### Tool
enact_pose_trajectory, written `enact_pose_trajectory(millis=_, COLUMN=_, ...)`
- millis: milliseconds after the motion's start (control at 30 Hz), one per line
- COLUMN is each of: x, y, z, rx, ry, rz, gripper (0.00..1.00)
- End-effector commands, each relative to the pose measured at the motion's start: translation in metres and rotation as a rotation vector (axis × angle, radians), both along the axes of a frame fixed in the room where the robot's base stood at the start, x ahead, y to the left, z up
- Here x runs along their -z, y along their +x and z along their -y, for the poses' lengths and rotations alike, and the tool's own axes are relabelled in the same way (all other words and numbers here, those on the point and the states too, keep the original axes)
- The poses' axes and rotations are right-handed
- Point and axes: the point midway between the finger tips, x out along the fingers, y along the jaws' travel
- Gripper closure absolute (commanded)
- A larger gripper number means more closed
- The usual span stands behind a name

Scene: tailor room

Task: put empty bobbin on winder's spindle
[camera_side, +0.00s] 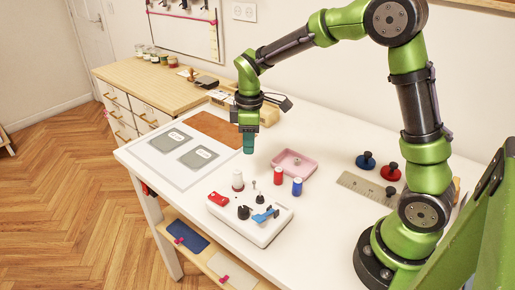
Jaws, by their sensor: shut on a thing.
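The winder (235,228) is a white box on the white table, with a red part (218,199), a black knob (243,212) and a blue lever (265,214) on top. A thin upright post, which looks like the spindle (254,187), stands at its back edge. My gripper (248,150) points straight down, above and behind the winder, clear of the spindle. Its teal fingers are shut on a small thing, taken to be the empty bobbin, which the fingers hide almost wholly.
A white spool (238,180), a red spool (278,176) and a blue spool (297,187) stand near the spindle. A pink tray (306,173) holds something small.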

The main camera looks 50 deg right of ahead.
Motion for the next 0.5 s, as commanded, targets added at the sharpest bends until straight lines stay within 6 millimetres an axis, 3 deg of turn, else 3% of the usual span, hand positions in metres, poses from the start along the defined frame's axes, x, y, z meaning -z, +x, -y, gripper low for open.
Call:
enact_pose_trajectory(millis=100, x=-0.009, y=-0.031, z=-0.034, rx=-0.114, ry=0.0, rz=0.003, gripper=1.0)
enact_pose_trajectory(millis=200, x=-0.009, y=-0.056, z=-0.052, rx=-0.194, ry=-0.004, rz=-0.003, gripper=1.0)
enact_pose_trajectory(millis=333, x=-0.005, y=-0.079, z=-0.061, rx=-0.259, ry=-0.009, rz=-0.019, gripper=1.0)
enact_pose_trajectory(millis=500, x=0.008, y=-0.086, z=-0.059, rx=-0.279, ry=-0.013, rz=-0.035, gripper=1.0)
